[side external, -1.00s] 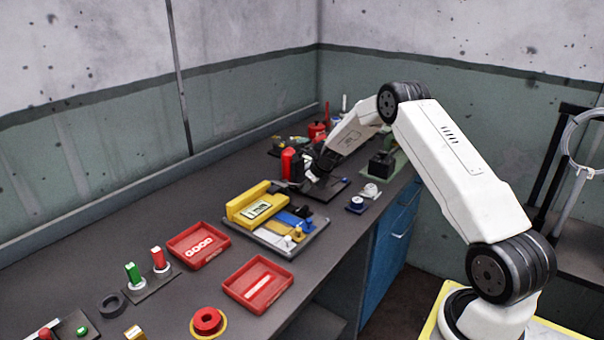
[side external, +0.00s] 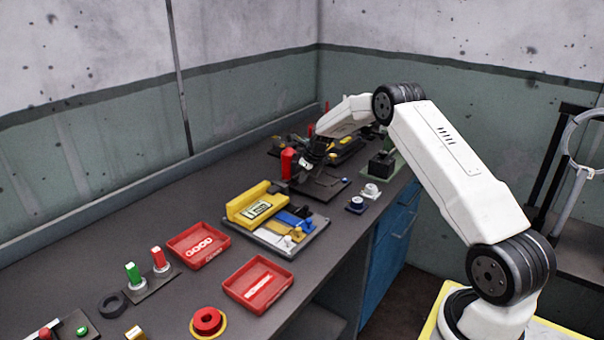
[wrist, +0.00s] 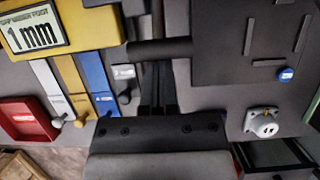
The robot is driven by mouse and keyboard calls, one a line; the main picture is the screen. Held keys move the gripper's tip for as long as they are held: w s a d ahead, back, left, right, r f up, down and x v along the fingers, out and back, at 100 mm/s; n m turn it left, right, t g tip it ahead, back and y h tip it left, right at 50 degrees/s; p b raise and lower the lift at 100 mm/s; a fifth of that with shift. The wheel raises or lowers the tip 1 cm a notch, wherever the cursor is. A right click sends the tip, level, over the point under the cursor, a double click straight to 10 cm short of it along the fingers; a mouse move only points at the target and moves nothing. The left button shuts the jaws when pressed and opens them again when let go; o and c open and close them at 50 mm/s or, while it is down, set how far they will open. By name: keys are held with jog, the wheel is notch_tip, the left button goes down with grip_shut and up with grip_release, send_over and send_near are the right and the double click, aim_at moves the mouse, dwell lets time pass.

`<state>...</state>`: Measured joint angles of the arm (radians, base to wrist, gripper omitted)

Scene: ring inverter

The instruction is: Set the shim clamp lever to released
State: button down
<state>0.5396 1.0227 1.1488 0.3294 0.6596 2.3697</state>
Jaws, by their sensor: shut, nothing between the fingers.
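A red upright handle (side external: 287,163) stands at the left edge of a dark plate (side external: 326,186) in the side view. It may be the shim clamp lever; its base and setting are too small to read. My gripper (side external: 309,166) is just right of the handle and looks apart from it. In the wrist view my gripper (wrist: 158,82) is shut and empty, its fingers close together. A dark horizontal bar (wrist: 160,49) lies just beyond the fingertips. I cannot tell whether they touch, or whether the bar belongs to the lever.
The yellow gauge block (side external: 258,203) marked 1 mm and coloured shim strips (wrist: 72,76) lie left of my gripper. Red trays (side external: 198,245) stand nearer the camera. A white fitting (wrist: 262,122) and a blue knob (wrist: 285,74) are to the right in the wrist view.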

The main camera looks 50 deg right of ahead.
jog(key=shift+w+d+r+g, duration=0.1)
jog(key=shift+w+r+g, duration=1.2)
jog(key=shift+w+g, duration=0.25)
jog(key=shift+w, duration=0.1)
jog(key=shift+w+r, duration=0.3)
jog(key=shift+r, duration=0.15)
dwell(0.6)
notch_tip(320, 180, up, 8)
jog(key=shift+s+f, duration=0.2)
jog(key=shift+s, duration=0.2)
jog(key=shift+a, duration=0.2)
dwell(0.4)
